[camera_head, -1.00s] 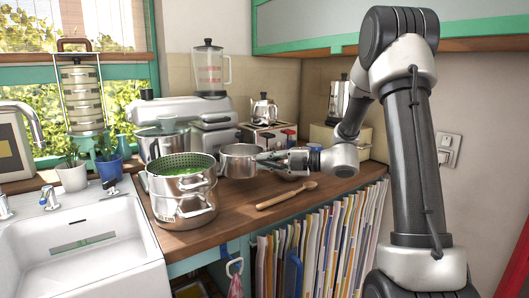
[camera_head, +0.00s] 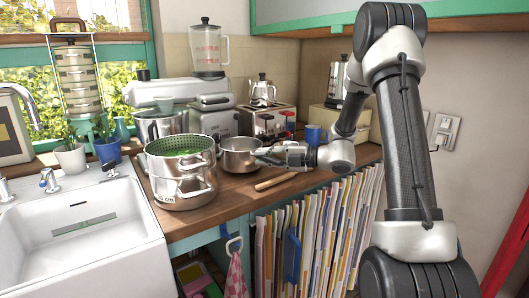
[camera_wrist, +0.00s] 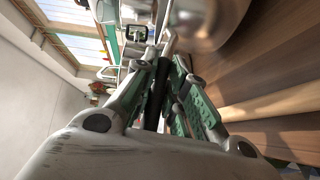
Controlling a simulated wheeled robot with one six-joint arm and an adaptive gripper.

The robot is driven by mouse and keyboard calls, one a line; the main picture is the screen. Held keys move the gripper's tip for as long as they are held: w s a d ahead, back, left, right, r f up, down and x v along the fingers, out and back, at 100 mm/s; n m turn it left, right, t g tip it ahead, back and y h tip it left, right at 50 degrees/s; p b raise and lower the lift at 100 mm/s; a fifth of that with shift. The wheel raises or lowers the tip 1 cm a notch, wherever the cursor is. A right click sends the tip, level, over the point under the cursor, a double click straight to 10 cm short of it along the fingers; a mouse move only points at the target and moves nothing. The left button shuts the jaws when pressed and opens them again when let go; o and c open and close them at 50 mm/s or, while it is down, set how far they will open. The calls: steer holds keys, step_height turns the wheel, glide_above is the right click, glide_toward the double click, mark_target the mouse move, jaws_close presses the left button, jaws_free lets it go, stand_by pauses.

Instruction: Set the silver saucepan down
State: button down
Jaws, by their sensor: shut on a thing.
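The silver saucepan (camera_head: 240,157) is upright over the wooden counter, right of the large steamer pot. Its base is at or just above the counter top; I cannot tell whether it touches. My gripper (camera_head: 268,157) comes in from the right, low over the counter, and is shut on the saucepan's handle. In the wrist view, the dark handle (camera_wrist: 157,88) runs between the fingers, and part of the shiny pan (camera_wrist: 205,18) shows at the top.
The steamer pot (camera_head: 181,178) stands close on the pan's left. A toaster (camera_head: 268,122) and kettle (camera_head: 262,90) stand behind. The sink (camera_head: 75,235) is at the left.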

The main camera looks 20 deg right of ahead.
steer(key=shift+f, duration=0.2)
stand_by(0.3)
steer(key=shift+f, duration=0.85)
steer(key=c, duration=1.4)
jaws_free()
steer(key=shift+o, duration=0.2)
steer(key=shift+f, duration=0.1)
steer(key=c, duration=0.4)
